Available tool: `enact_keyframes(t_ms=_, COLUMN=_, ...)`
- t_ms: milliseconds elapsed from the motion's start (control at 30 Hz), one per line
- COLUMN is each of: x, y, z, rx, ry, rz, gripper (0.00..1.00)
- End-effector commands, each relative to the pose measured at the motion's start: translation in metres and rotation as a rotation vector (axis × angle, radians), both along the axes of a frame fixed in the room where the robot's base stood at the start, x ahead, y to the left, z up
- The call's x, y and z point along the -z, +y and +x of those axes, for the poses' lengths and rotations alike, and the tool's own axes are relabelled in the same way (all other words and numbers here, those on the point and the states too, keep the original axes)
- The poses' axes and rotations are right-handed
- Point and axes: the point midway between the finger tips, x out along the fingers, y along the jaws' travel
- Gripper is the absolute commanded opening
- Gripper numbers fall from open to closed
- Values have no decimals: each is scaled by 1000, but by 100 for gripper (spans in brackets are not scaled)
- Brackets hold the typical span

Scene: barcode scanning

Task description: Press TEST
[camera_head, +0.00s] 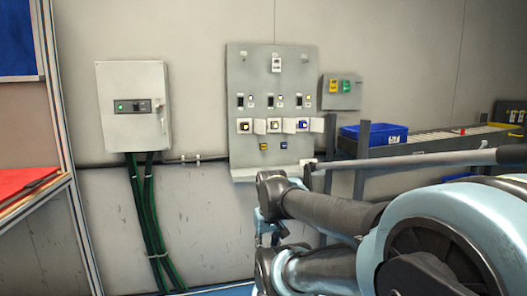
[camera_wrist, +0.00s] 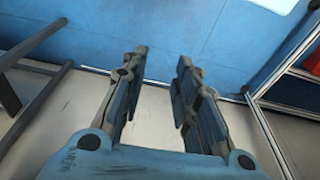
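A grey control panel (camera_head: 240,80) is mounted on the wall near the middle of the head view. It carries rows of small switches and sockets, with a yellow button (camera_head: 264,146) and a blue button (camera_head: 284,145) low down. A small grey box to its right has a yellow button (camera_head: 333,86) and a green button (camera_head: 346,86). The labels are too small to read, so I cannot tell which is TEST. My gripper (camera_wrist: 161,57) is open and empty in the wrist view, pointing toward blue floor, away from the panel. My arm covers the area below the panel's right side.
A white electrical box (camera_head: 134,90) with green cables (camera_head: 148,225) hangs left of the panel. A blue bin (camera_head: 375,133) and a conveyor (camera_head: 430,144) stand at the right. A red item (camera_head: 22,182) lies on a framed bench at the left edge.

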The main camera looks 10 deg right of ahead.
Motion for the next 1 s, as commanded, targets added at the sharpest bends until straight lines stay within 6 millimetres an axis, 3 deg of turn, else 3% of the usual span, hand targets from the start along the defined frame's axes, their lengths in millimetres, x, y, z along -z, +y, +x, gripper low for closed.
enact_keyframes(t_ms=100, x=0, y=0, z=0, rx=0, ry=0, rz=0, gripper=0)
enact_keyframes(t_ms=1000, x=0, y=0, z=0, rx=0, ry=0, rz=0, gripper=0)
